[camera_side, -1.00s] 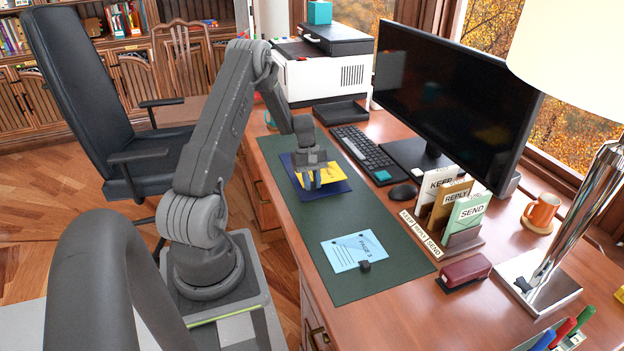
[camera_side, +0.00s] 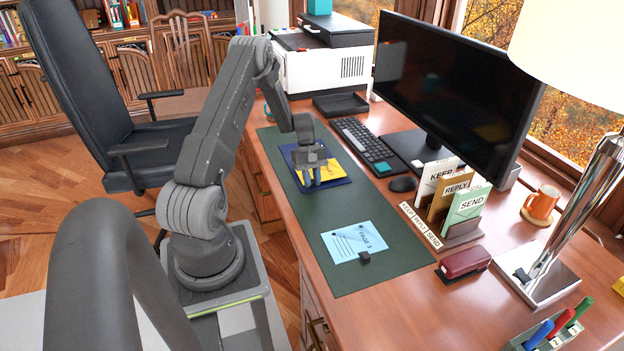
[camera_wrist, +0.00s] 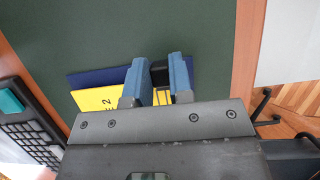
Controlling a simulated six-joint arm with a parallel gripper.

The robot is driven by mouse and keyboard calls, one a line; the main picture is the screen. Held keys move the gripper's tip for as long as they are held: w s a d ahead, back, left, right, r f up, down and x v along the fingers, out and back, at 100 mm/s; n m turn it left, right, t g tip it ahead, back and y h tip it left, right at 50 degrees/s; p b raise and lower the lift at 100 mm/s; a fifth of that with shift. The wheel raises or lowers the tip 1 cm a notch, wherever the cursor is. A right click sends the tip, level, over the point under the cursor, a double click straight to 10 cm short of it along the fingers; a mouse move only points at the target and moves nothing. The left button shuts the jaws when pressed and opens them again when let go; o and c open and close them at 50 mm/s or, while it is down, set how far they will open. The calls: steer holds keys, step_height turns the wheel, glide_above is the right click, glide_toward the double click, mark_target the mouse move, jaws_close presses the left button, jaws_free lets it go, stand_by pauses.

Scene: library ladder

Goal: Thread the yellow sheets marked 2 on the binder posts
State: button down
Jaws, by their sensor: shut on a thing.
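The yellow sheets marked 2 (camera_wrist: 102,98) lie over the dark blue binder (camera_wrist: 95,77) in the wrist view, with only part of the mark readable. In the side view the yellow sheets (camera_side: 338,169) also show over the binder (camera_side: 342,183), right at or just above it; I cannot tell if they touch. My gripper (camera_wrist: 159,75) points down over the binder, its blue fingers shut on a small black clip (camera_wrist: 159,73) at the sheets. My gripper (camera_side: 312,182) also shows in the side view. The binder posts are hidden by my gripper and the sheets.
A light blue sheet (camera_side: 354,242) marked PAGE 3 lies on the green desk mat (camera_side: 385,264), with a black clip at its edge. The keyboard (camera_side: 362,147), mouse (camera_side: 402,184) and letter sorter (camera_side: 464,232) stand to the right. The mat between binder and blue sheet is clear.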

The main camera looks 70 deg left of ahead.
steer(key=c, duration=0.9)
jaws_free()
steer(key=shift+c, duration=0.2)
steer(key=shift+r, duration=0.1)
steer(key=shift+r, duration=3.4)
steer(key=w+d+r+m+t+y, duration=0.15)
steer(key=d+r+m, duration=0.25)
steer(key=d+r, duration=0.5)
steer(key=w+d+r+m+g+y, duration=0.15)
steer(key=d+r+m, duration=0.25)
steer(key=d+r, duration=0.45)
steer(key=s+d+r+m+t, duration=0.2)
steer(key=s+d+r+m, duration=0.1)
steer(key=s+d+m, duration=0.2)
steer(key=s+d+r+m+t+y, duration=0.1)
steer(key=s+d+r+m+t, duration=0.2)
steer(key=s+d, duration=0.6)
steer(key=d+m, duration=0.1)
steer(key=d, duration=0.2)
steer(key=shift+s+r+m+t+y, duration=0.2)
steer(key=shift+r+m+t+y, duration=0.1)
steer(key=shift+r+m, duration=0.1)
